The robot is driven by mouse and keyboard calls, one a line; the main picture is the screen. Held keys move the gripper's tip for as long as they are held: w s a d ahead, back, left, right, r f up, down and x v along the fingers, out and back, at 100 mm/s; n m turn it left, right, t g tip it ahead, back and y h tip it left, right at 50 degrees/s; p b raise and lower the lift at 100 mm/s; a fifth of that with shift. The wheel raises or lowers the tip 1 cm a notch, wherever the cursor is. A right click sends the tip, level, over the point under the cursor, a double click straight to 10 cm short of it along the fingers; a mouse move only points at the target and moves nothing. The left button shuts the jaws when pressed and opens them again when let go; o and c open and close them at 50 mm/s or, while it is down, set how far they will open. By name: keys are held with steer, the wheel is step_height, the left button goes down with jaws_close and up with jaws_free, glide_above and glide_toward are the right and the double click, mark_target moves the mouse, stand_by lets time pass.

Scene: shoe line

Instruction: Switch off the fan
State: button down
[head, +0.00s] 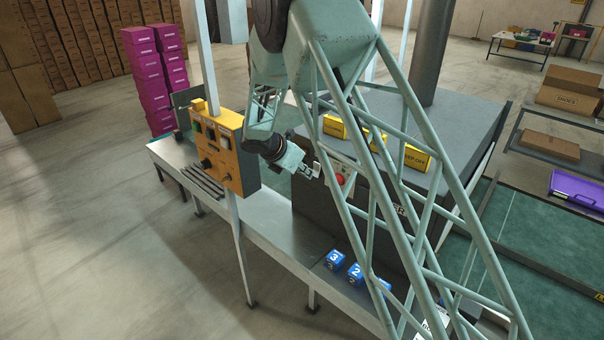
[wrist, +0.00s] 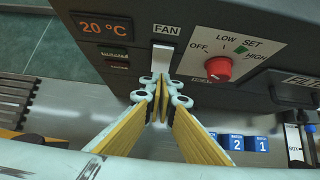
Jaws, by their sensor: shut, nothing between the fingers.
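The FAN label (wrist: 165,30) is on the dark machine's front in the wrist view, with a pale switch (wrist: 161,55) directly below it. My gripper (wrist: 161,86) is shut and empty, its fingertips right at the lower end of the switch. I cannot tell whether they touch it, and they hide its lower part. The switch's position is unclear. In the head view my gripper (head: 314,171) is at the machine's front (head: 318,222), left of the red knob (head: 340,180).
The red knob (wrist: 218,68), marked OFF, LOW, SET and HIGH, is close on the right. A 20 °C display (wrist: 103,28) is on the left. Blue numbered blocks (head: 335,259) are on the metal bench (head: 272,228). A yellow control box (head: 222,150) stands left of my arm.

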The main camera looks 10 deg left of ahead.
steer(key=shift+w+d+f, duration=0.15)
steer(key=shift+w+d, duration=0.4)
steer(key=shift+w, duration=0.25)
steer(key=shift+a+f+b, duration=0.1)
steer(key=shift+f+b, duration=0.1)
steer(key=shift+b, duration=0.3)
